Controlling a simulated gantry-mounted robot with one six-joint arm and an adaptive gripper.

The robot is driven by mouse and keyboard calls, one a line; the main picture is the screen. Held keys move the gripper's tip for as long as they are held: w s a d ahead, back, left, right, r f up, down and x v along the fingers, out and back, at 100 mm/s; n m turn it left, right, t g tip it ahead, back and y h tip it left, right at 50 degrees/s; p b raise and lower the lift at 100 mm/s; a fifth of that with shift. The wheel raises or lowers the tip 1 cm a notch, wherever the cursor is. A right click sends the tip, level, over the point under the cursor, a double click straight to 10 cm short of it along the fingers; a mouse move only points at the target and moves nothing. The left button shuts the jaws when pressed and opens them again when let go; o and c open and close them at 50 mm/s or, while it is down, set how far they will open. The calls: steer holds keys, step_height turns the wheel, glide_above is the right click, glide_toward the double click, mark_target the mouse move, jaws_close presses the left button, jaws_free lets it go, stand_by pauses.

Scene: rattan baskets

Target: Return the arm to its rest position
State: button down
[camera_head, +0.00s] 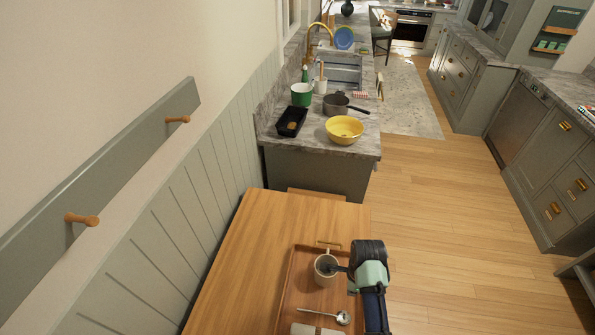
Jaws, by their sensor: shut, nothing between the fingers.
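My arm comes in from the bottom right of the head view, with a dark wrist and a pale green section. My gripper (332,268) points left, its dark fingers over or just inside the rim of a light-coloured mug (322,280). The fingers are shut with nothing held between them. I cannot tell whether they touch the mug. The mug stands upright on a brown wooden tray (288,290).
A ladle (343,318) and a pale item (312,330) lie on the tray. The wooden table (240,255) is bare to the left. Beyond stand a yellow bowl (344,128), a saucepan (337,104) and a black tray (292,121) on the counter. Pegs (82,219) jut from the left wall.

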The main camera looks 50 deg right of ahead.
steer(key=w+a+r+n+t+h+p, duration=0.1)
steer(key=w+a+r+n+t+p, duration=0.25)
steer(key=w+a+r+n, duration=0.65)
steer(key=w+a+r+n+t+h+p, duration=0.2)
steer(key=w+a+r+n+t+p, duration=0.15)
steer(key=w+a+r+n, duration=0.65)
steer(key=s+a+r+n+t+y+p, duration=0.1)
steer(key=s+a+r+n+t+p, duration=0.1)
steer(key=a+r+n, duration=0.3)
steer(key=s+a+r+n+t+y+p, duration=0.2)
steer(key=a+r+n, duration=0.3)
steer(key=a+r, duration=0.7)
step_height(320, 180, up, 5)
steer(key=shift+s+n+t, duration=0.3)
steer(key=shift+s+t, duration=0.1)
steer(key=shift+t, duration=0.5)
steer(key=shift+a, duration=0.1)
